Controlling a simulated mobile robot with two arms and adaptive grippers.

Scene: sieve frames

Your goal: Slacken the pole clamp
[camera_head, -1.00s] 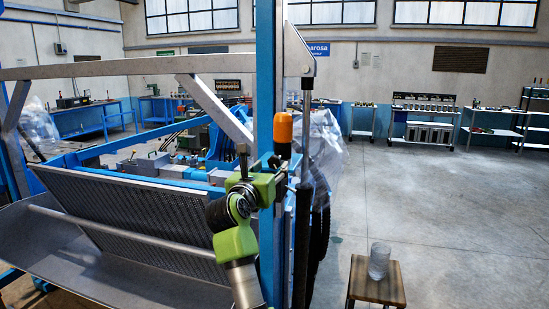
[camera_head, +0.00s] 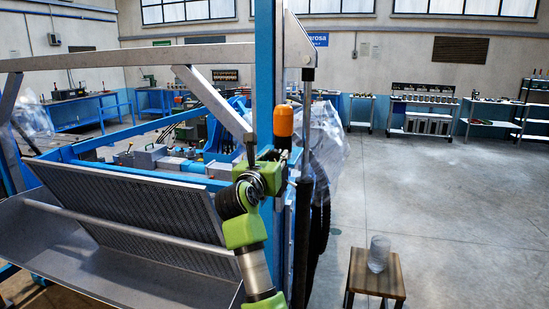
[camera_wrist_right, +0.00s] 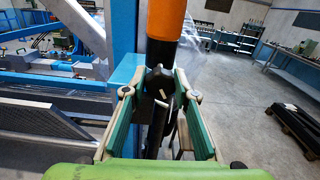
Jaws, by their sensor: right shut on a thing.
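The pole clamp shows in the right wrist view as a dark lobed knob (camera_wrist_right: 159,82) just below an orange cylinder (camera_wrist_right: 165,18). My right gripper (camera_wrist_right: 158,108) has one finger on each side of the dark knob and is shut on it. In the head view my right gripper (camera_head: 272,172) is at the blue upright post (camera_head: 264,70), just below the orange cylinder (camera_head: 284,121). There the gripper and wrist hide most of the clamp. My left gripper is not in view.
A perforated sieve panel (camera_head: 150,205) in a blue and grey frame stands to the left. A dark strut (camera_head: 302,235) hangs close right of the gripper. A stool (camera_head: 360,277) with a clear glass (camera_head: 378,254) stands at lower right. The floor at right is open.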

